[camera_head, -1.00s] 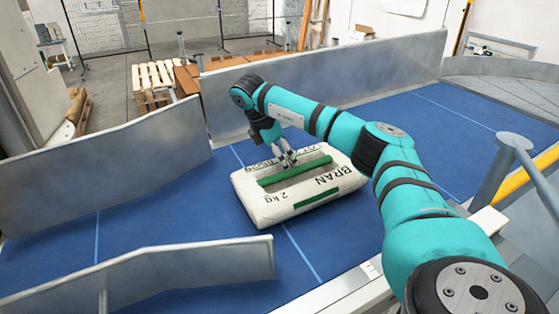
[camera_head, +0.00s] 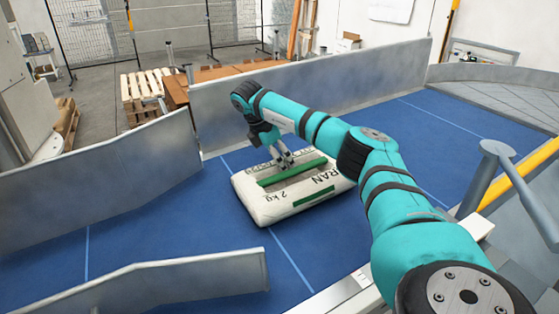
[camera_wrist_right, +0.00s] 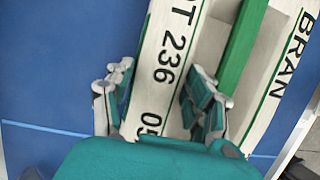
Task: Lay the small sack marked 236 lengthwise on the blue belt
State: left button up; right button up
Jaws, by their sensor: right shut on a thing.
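The white BRAN sack (camera_head: 290,207), with green bands and a 2 kg print, is over the blue belt (camera_head: 150,244), at a slant to its pale cross line. Any gap beneath it is hard to tell. In the right wrist view, "OT 236" reads on the sack (camera_wrist_right: 172,60). My right gripper (camera_head: 284,162) reaches down onto the sack's far left part and is shut on it. In the wrist view its fingers (camera_wrist_right: 160,100) stand on both sides of the printed strip. The fingertips' contact is partly hidden. My left gripper is not in view.
Grey metal guide walls stand at the back (camera_head: 310,88), the left (camera_head: 100,178) and the front left (camera_head: 170,283). A grey post and yellow rail (camera_head: 520,175) stand at the right. The blue belt is clear around the sack.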

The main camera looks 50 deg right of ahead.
jog(key=o, duration=1.6)
jog(key=shift+s+r, duration=0.1)
jog(key=shift+r, duration=0.05)
jog(key=shift+o, duration=0.2)
jog(key=shift+r+p, duration=3.95)
jog(key=shift+r, duration=1)
jog(key=shift+a+f, duration=0.1)
